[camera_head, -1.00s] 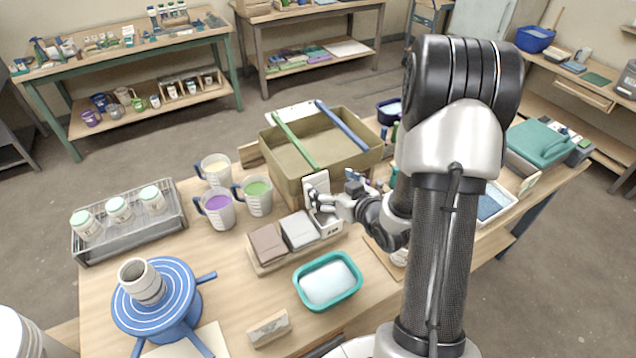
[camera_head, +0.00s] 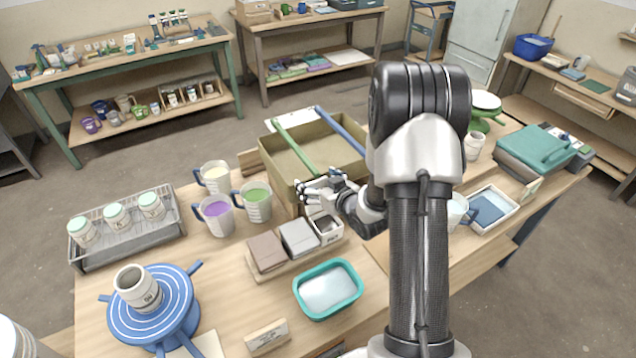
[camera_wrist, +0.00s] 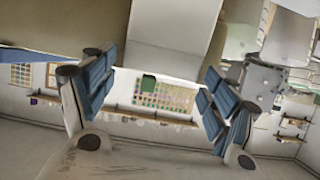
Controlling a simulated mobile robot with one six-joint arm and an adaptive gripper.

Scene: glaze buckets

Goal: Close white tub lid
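The white tub (camera_head: 327,231) stands at the right end of a row of small tubs in the head view. Its top is open and its inside looks dark. Its lid is mostly hidden behind my gripper, so I cannot tell its exact angle. My gripper (camera_head: 312,188) is just above and behind the tub, pointing left. In the wrist view my gripper (camera_wrist: 155,105) has its two fingers wide apart with nothing between the tips. A pale flat panel (camera_wrist: 172,35) fills the top middle there; I cannot tell whether it is the lid.
A brown-lidded tub (camera_head: 267,251) and a grey-lidded tub (camera_head: 299,238) stand left of the white tub. A large olive basin (camera_head: 350,165) is close behind my gripper. Pitchers, one with green glaze (camera_head: 257,203), stand at the left. A teal tray (camera_head: 328,290) lies in front.

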